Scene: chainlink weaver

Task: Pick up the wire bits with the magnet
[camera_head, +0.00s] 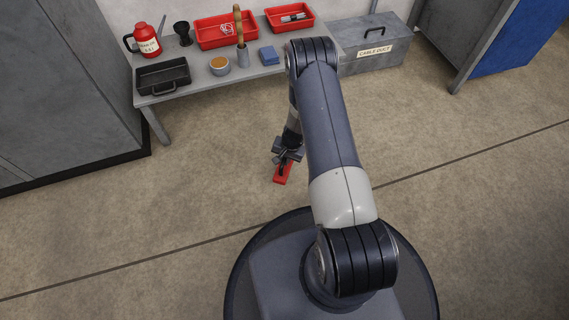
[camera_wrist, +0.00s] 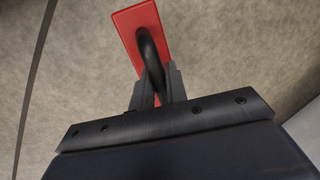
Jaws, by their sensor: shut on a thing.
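The magnet is a red block with a dark loop handle. In the head view the red magnet (camera_head: 281,177) hangs below my gripper (camera_head: 287,158), over the bare floor in front of the bench. In the wrist view the magnet (camera_wrist: 127,22) lies beyond my gripper (camera_wrist: 157,88), whose fingers are shut on its dark handle. The magnet's underside is hidden in both views. I cannot make out any wire bits on the floor.
A grey cabinet (camera_head: 60,90) stands left. The floor between is clear.

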